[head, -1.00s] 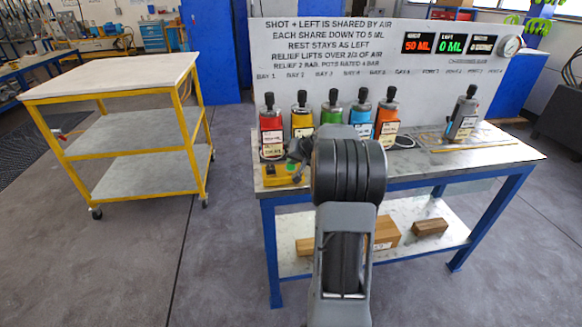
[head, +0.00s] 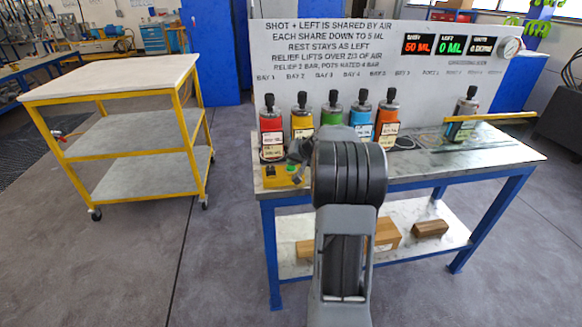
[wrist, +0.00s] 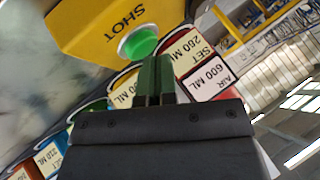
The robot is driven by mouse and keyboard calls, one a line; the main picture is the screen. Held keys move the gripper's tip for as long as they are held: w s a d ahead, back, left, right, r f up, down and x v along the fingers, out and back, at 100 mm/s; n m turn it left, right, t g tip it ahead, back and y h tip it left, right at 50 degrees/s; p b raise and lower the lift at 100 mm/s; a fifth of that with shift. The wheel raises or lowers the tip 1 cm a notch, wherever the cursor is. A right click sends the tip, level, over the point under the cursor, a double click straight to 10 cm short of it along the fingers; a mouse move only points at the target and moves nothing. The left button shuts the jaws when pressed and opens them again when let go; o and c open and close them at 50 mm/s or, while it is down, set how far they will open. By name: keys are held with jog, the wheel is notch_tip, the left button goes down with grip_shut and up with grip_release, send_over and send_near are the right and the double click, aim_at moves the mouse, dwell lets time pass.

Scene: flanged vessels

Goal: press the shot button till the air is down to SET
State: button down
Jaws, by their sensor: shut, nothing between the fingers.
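The yellow shot box (head: 280,178) sits at the left front of the bench, with its green button (head: 291,169) on top. In the wrist view the box (wrist: 100,22) reads SHOT, and the round green button (wrist: 138,42) stands out from it. My gripper (wrist: 157,62) is shut and empty, its dark green fingertips beside the button; I cannot tell whether they touch. The red pot (head: 271,128) stands behind the box. My arm hides my gripper in the head view.
Several coloured pots stand in a row. The display (head: 418,45) reads 50 ML and another (head: 452,45) reads 0 ML. A yellow cart (head: 110,85) stands left.

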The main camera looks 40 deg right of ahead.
jog(key=shift+r, duration=0.75)
jog(key=shift+r+p, duration=1.65)
jog(key=shift+r, duration=0.8)
